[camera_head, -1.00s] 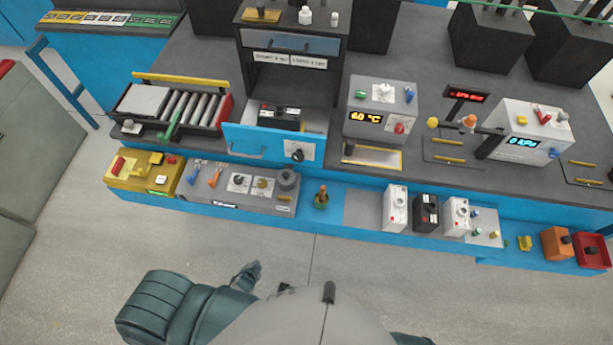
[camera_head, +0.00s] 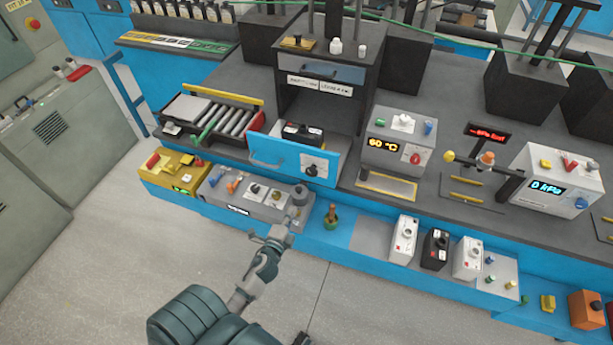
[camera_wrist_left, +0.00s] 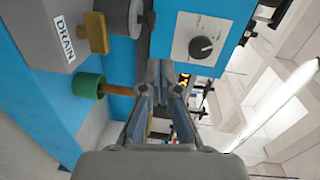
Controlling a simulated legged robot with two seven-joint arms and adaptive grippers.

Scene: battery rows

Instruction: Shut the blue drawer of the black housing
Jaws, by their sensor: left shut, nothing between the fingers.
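A black battery-like block (camera_head: 303,132) sits in the drawer. My left gripper (camera_head: 291,219) is shut and empty, in front of and below the drawer front, over the lower ledge. In the left wrist view the shut fingertips (camera_wrist_left: 161,72) point toward the drawer's blue front (camera_wrist_left: 171,28); contact cannot be told. My right gripper is out of view.
A grey box with knobs (camera_head: 255,195) and a green-based peg (camera_head: 331,216) are on the lower ledge close to my left gripper. A roller tray (camera_head: 213,118) is left of the drawer; a grey temperature box (camera_head: 399,137) is right. The floor in front is clear.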

